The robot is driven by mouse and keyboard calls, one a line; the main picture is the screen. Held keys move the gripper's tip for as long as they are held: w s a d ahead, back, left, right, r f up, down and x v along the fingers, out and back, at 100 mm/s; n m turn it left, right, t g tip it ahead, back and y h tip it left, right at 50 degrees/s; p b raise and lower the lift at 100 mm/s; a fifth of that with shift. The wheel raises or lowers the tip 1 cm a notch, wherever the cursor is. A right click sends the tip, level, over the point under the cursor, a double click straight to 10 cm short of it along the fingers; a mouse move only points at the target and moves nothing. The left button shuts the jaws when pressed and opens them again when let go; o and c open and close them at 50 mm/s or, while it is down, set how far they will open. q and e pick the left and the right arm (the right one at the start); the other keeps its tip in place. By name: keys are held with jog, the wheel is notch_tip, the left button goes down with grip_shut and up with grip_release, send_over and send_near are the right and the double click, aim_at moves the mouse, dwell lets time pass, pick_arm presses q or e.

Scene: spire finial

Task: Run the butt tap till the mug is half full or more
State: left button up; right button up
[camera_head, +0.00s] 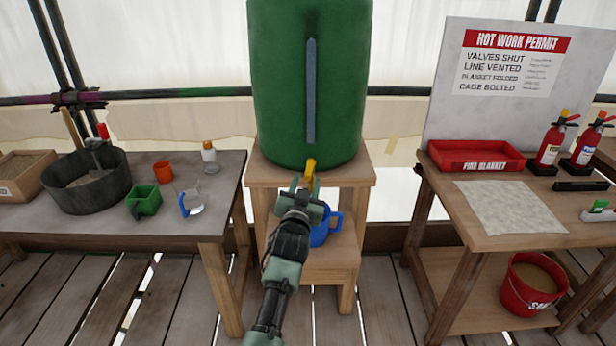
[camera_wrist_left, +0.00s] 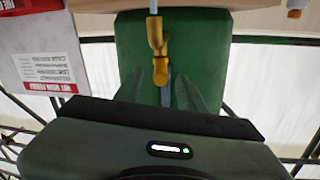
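The green butt (camera_head: 310,80) stands on a wooden stand, with a yellow tap (camera_head: 309,172) low on its front. The tap also shows in the wrist view (camera_wrist_left: 158,45), which is upside down. A thin pale streak (camera_wrist_left: 153,6) at its spout looks like running water. The blue mug (camera_head: 325,232) sits on the stand's lower step beneath the tap, partly hidden by my left gripper; its fill level cannot be seen. My left gripper (camera_head: 304,184) is open and empty just in front of the tap, its fingers spread either side in the wrist view. My right gripper is out of view.
The right table holds a red tray (camera_head: 476,157), a pale cloth (camera_head: 510,207) and extinguishers (camera_head: 550,145). A red bucket (camera_head: 530,290) stands below.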

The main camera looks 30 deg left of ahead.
pick_arm(q)
jog(key=shift+v, duration=1.4)
dwell(6.6)
